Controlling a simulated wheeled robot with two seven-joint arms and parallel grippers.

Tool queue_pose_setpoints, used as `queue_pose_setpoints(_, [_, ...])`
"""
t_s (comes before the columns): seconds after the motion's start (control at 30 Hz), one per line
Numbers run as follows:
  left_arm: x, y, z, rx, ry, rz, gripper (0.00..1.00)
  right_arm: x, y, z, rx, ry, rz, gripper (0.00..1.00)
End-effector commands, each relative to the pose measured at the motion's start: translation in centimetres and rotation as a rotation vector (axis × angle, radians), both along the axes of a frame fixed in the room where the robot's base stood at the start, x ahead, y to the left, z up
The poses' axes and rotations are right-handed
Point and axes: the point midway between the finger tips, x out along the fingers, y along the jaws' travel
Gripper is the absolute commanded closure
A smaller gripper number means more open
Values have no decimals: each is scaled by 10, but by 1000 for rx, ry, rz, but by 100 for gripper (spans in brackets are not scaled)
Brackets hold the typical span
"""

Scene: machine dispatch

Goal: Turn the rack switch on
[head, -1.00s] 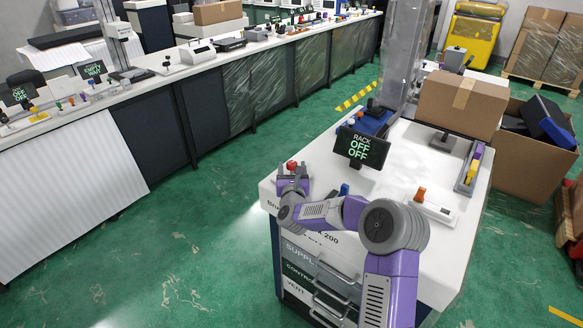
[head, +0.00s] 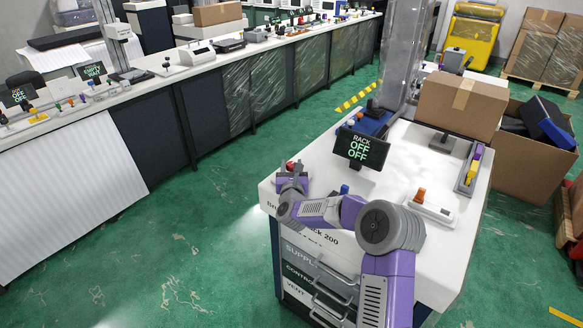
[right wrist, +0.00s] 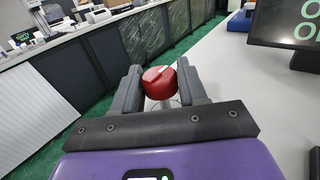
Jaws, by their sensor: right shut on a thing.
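A red rotary knob (right wrist: 159,82) with a pale line across its top stands at the left corner of the white cabinet top. In the head view the knob (head: 290,165) shows only in part beyond my right gripper (head: 292,172). In the right wrist view, the two dark fingers of my right gripper (right wrist: 162,90) are shut on the knob, one on each side. A black display (head: 361,148) on the cabinet reads RACK OFF OFF; only part of it (right wrist: 296,24) shows in the right wrist view. My left gripper is not in view.
A blue knob (head: 344,189) and an orange switch on a white base (head: 432,207) are on the same cabinet top (head: 405,170). Green floor lies left of the cabinet.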

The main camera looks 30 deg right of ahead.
Motion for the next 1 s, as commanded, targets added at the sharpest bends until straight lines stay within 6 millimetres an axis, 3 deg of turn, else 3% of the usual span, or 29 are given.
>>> queue_pose_setpoints(0.37, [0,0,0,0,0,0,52,1,3,-1,1,1,-161,88])
queue_pose_setpoints(1.0, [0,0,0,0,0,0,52,2,3,-2,3,2,-718,88])
